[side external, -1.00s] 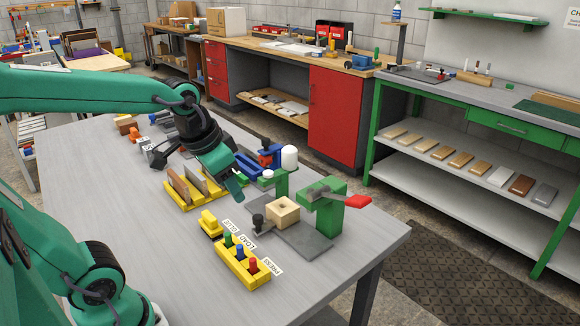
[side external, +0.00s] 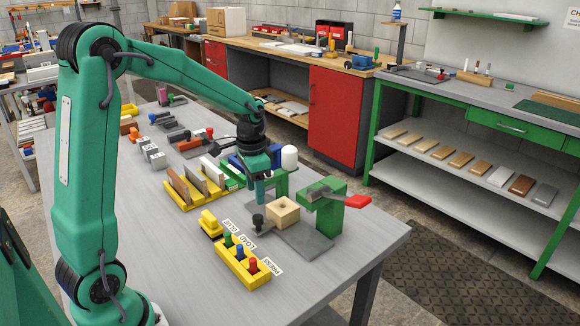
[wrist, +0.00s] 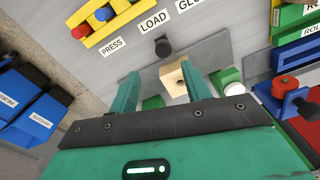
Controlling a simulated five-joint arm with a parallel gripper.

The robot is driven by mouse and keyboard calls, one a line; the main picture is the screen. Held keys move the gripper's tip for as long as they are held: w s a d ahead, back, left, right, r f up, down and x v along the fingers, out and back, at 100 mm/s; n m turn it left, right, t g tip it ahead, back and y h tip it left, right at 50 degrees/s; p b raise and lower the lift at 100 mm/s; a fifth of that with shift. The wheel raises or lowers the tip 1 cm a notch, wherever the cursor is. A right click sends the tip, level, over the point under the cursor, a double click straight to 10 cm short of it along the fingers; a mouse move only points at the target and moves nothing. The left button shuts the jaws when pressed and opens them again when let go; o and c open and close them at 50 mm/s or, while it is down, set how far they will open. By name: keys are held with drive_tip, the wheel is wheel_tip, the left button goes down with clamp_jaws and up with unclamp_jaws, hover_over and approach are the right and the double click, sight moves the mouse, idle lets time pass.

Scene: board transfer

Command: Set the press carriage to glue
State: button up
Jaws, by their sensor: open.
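The press carriage carries a pale wooden block (side external: 283,212) with a hole, on a grey base beside the green press (side external: 325,215) with its red handle (side external: 358,202). Its black knob (side external: 258,221) stands at the block's near side; in the wrist view the knob (wrist: 162,47) appears opposite the LOAD label (wrist: 153,22). The GLUE label (wrist: 188,5) is partly cut off and the PRESS label (wrist: 112,47) lies on the other side. My gripper (side external: 261,201) points down behind the knob, beside the block. In the wrist view its fingers (wrist: 160,68) are apart, with nothing held.
A yellow holder (side external: 243,268) with green, blue and red pegs stands in front of the labels. A yellow rack (side external: 185,204) with upright boards is at left. A white-topped bottle (side external: 289,158) and blue parts stand close behind my gripper. The table's near left is clear.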

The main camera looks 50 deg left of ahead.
sight(257, 216)
drive_tip(key=shift+w+a+f, duration=0.25)
drive_tip(key=shift+a+f, duration=0.05)
drive_tip(key=shift+f, duration=0.2)
drive_tip(key=shift+f, duration=3.9)
drive_tip(key=shift+c, duration=0.5)
clamp_jaws()
